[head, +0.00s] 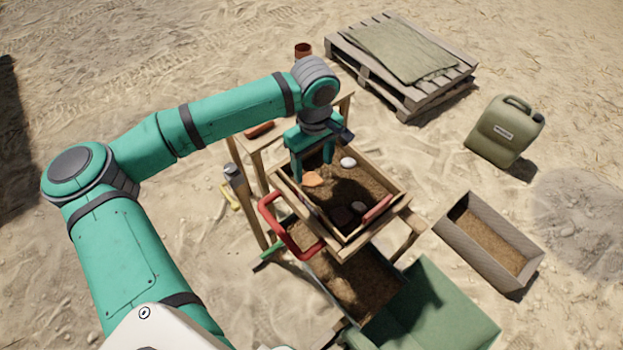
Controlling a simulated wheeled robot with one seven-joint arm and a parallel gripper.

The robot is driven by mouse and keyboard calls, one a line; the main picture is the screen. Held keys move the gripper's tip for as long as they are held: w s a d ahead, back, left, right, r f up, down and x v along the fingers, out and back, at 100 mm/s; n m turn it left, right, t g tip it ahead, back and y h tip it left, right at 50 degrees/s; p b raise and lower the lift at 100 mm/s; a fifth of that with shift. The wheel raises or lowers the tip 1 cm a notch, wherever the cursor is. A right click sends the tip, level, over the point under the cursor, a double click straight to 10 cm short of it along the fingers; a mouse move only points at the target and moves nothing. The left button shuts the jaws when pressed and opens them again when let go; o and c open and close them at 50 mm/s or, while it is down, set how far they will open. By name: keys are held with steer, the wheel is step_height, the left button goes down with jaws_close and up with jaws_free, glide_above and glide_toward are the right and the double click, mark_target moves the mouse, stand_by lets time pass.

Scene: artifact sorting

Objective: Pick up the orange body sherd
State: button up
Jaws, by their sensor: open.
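The orange body sherd (313,180) lies on the soil in the back left part of the wooden sieve tray (392,220). My gripper (312,177) points down over that part of the tray. Its two fingers are apart and nothing shows held between them. The sherd appears just below and between the fingertips. I cannot tell from this view how much height is left between the tips and the sherd, or whether they touch it.
A white lump (348,162) lies right of the gripper in the tray, with dark pieces (342,216) nearer the front. A red handle (277,228) sticks out left. A green bin (440,310), grey box (500,270), jerrycan (503,130) and pallet (400,100) stand around.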

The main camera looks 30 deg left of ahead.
mark_target(311, 180)
steer(key=f, duration=0.5)
steer(key=shift+s+a, duration=0.1)
steer(key=shift+a, duration=0.2)
steer(key=shift+r, duration=0.1)
steer(key=shift+c, duration=0.5)
steer(key=c, duration=1)
steer(key=shift+c, duration=0.2)
